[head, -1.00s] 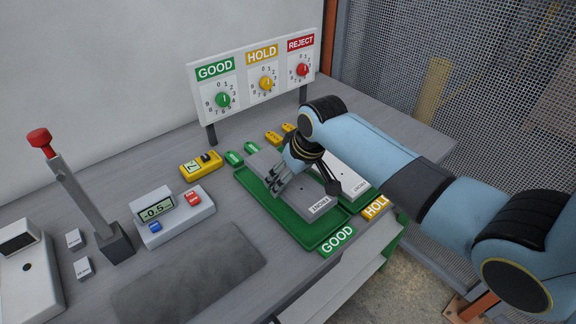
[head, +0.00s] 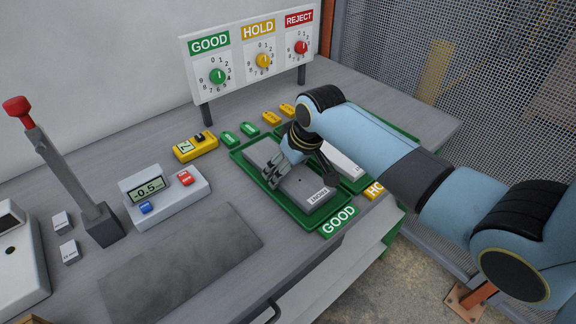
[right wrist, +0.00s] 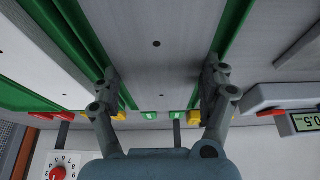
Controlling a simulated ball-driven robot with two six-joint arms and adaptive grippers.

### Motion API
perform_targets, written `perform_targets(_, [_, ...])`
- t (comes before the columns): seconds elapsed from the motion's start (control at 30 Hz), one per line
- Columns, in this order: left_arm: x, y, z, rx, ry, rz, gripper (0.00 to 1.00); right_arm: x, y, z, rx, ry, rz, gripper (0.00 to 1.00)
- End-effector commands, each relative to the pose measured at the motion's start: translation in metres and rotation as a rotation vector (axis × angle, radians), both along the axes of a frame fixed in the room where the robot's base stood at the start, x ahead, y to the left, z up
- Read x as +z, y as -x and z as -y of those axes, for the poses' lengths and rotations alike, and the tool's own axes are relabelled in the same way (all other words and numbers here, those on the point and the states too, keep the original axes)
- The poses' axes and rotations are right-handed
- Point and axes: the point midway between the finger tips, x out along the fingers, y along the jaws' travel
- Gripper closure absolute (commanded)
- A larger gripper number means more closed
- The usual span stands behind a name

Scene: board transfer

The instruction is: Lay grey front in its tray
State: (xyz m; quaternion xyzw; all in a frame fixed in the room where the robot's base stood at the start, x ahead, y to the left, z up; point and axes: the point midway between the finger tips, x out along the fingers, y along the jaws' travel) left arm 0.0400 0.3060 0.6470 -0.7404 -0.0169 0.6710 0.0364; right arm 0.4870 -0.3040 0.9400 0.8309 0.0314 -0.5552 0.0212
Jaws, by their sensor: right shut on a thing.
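The grey front (head: 309,190) is a flat grey board with a small white label at its near end. It lies within the rim of the green tray (head: 238,160) beside the GOOD sign (head: 338,220). My right gripper (head: 301,178) is shut across the board's width, one finger on each long side. In the right wrist view the board (right wrist: 157,25) runs between the fingers (right wrist: 161,82), with green tray strips along both sides. Whether the board touches the tray floor all along is hidden. My left gripper is not in view.
A second green tray (head: 359,188) with a pale board (head: 345,166) stands close on the right by the HOLD sign (head: 376,190). A yellow device (head: 195,147), a display box (head: 166,200) and a red-topped lever (head: 60,165) stand left. A dial panel (head: 255,55) stands behind.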

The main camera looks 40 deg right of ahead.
Motion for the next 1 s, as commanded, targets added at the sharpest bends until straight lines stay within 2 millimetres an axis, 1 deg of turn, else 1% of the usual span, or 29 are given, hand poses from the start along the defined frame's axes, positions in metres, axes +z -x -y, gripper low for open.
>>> perform_targets(0.33, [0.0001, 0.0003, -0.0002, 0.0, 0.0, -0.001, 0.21, -0.0048, -0.0006, -0.0001, 0.0, 0.0, 0.001, 0.64])
perform_targets(0.37, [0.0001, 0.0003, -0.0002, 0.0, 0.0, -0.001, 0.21, -0.0046, -0.0007, -0.0002, 0.0, 0.0, 0.002, 0.18])
perform_targets(0.5, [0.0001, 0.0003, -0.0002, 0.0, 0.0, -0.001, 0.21, -0.0047, -0.0005, -0.0002, 0.0, 0.0, 0.001, 0.0])
perform_targets(1.0, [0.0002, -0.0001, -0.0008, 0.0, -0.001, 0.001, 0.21, -0.0055, 0.0006, -0.0005, 0.0, -0.001, -0.001, 0.0])
